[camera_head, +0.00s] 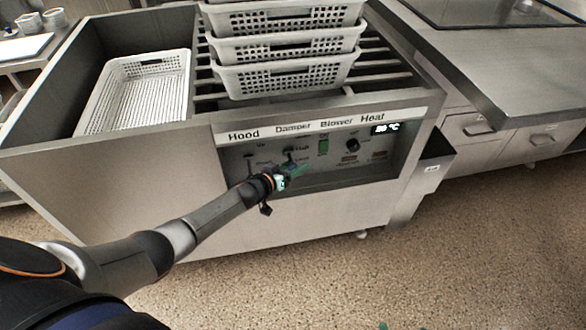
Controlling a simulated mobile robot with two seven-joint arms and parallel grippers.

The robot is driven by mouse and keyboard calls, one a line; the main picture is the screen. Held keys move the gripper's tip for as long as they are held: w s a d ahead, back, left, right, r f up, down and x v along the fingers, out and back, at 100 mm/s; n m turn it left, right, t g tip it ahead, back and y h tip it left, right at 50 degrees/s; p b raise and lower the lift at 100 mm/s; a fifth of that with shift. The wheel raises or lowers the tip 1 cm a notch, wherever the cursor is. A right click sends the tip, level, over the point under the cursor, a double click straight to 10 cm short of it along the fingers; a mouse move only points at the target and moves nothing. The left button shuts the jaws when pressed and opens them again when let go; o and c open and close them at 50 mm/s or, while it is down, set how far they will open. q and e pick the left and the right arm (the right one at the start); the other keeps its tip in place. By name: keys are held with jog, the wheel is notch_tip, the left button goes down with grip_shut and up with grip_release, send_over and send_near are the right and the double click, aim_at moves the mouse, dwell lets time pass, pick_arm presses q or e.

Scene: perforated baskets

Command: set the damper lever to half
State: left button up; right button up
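The control panel (325,160) on the front of the steel unit has the headings Hood, Damper, Blower and Heat. Below Damper, a small dark lever (289,154) shows beside small labels, one of which seems to read Half. Its exact setting is too small to tell. My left gripper (293,173) has greenish fingertips just below and in front of the damper lever. I cannot tell whether it touches the lever or whether its fingers are open. A small green bit at the bottom edge may be the tip of my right gripper (383,326); the rest is out of view.
A hood control (249,155) is left of the damper. A green blower switch (323,147), a dark heat knob (352,144) and a display (385,128) are to the right. Stacked white perforated baskets (285,48) stand on slats above; another basket (135,92) lies left.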

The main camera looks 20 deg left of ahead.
pick_arm(q)
jog(key=shift+s+f, duration=0.1)
jog(key=shift+f, duration=0.1)
jog(key=shift+s+a+r+p, duration=0.1)
jog(key=shift+s+r+p, duration=0.1)
jog(key=shift+s+p, duration=0.2)
jog(key=p+v, duration=0.4)
jog(key=v, duration=0.7)
jog(key=shift+s+r, duration=0.15)
jog(key=shift+s, duration=0.1)
pick_arm(e)
jog(key=shift+s+d+r, duration=0.3)
jog(key=shift+d+r, duration=0.2)
jog(key=shift+r, duration=0.15)
jog(key=shift+s+d+r, duration=0.25)
jog(key=shift+d+r, duration=0.2)
jog(key=shift+r, duration=0.15)
